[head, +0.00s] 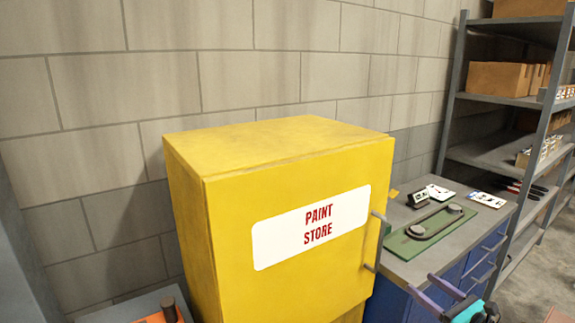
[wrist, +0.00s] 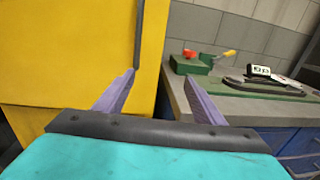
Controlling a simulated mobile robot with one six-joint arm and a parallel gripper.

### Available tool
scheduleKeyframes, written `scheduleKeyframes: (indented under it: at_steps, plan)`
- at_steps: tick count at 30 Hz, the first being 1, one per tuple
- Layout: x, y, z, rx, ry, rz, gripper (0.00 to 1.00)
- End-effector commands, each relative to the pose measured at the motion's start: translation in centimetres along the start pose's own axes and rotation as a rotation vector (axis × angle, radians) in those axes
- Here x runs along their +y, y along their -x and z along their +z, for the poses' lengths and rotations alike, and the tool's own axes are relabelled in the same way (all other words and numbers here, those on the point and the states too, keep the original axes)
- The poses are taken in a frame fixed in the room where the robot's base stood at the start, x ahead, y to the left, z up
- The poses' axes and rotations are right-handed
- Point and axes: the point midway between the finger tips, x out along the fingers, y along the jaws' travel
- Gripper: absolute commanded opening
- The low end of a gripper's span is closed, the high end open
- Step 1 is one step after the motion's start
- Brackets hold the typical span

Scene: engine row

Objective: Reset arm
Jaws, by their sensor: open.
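My gripper (head: 443,290) shows at the lower right of the head view, in front of the workbench and just right of the yellow cabinet. Its two purple fingers are spread apart with nothing between them. In the wrist view my gripper (wrist: 160,85) points toward the gap between the cabinet's front and the bench. The left finger overlaps the yellow cabinet in that picture, and the right finger overlaps the bench edge. I cannot tell whether either finger touches anything.
The yellow paint store cabinet (head: 275,275) has a grey handle (head: 378,240) close to my gripper. The workbench (head: 425,268) holds a green mat (head: 405,246) with a dark belt-like part, a small display and cards. A shelf rack (head: 490,100) with boxes stands at right.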

Motion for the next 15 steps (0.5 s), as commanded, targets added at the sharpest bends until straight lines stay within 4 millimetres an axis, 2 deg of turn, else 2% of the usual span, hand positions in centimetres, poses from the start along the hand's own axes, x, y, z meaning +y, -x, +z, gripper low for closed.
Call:
scheduleKeyframes:
  at_steps: [5, 15]
  plan:
    - [0.1, -0.1, 0.0, 0.000, 0.000, 0.003, 0.63]
    - [2.6, -2.6, -1.0, 0.006, -0.015, 0.057, 0.63]
